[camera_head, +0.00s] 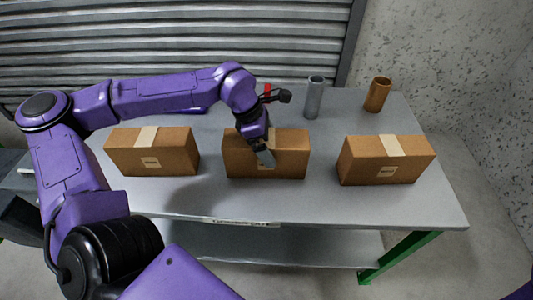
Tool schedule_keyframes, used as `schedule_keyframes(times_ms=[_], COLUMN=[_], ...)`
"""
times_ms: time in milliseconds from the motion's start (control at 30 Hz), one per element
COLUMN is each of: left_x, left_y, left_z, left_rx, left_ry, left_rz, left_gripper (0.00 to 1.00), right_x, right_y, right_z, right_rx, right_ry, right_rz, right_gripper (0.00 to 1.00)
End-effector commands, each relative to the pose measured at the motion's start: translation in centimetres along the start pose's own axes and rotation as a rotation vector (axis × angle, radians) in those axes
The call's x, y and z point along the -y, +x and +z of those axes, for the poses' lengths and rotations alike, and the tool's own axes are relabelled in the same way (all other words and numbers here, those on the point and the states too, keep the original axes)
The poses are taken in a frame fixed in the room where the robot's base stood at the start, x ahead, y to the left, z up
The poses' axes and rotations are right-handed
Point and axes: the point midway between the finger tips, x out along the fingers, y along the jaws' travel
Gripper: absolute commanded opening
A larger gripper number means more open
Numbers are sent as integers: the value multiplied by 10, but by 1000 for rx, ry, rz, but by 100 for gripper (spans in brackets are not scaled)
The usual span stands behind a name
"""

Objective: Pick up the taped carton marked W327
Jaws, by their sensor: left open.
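Three taped brown cartons stand in a row on the grey table: a left carton (176,150), a middle carton (292,152) and a right carton (388,160). Each has a pale tape strip on top and a small label on the front, too small to read, so I cannot tell which is W327. My left gripper (265,157) is open at the middle carton, over its upper front side, and covers part of its top and label. I cannot tell whether it touches the carton. My right gripper is out of view.
A grey cylinder (314,98) and a brown cylinder (378,94) stand at the back of the table (330,205). A small red thing (267,92) shows behind my left wrist. Bare tabletop lies between the cartons and along the front edge.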

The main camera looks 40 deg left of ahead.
Motion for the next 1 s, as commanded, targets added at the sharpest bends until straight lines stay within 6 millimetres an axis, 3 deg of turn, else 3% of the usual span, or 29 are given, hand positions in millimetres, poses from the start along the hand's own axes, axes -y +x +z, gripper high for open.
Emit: schedule_keyframes(times_ms=[233,267,467,500,767,1000], left_x=[0,0,0,-1,-1,1], left_y=[5,4,4,3,0,-30], left_z=[0,0,0,1,2,14], left_rx=[1,1,1,2,2,5], left_ry=[0,0,0,1,1,3], left_rz=[1,1,1,3,3,6], left_gripper=[100,94,28,26,26,26], right_x=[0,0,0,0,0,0], right_y=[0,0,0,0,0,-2], right_z=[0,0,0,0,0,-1], right_rx=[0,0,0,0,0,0], right_ry=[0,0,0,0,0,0], right_rz=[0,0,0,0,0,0], right_gripper=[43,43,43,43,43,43])
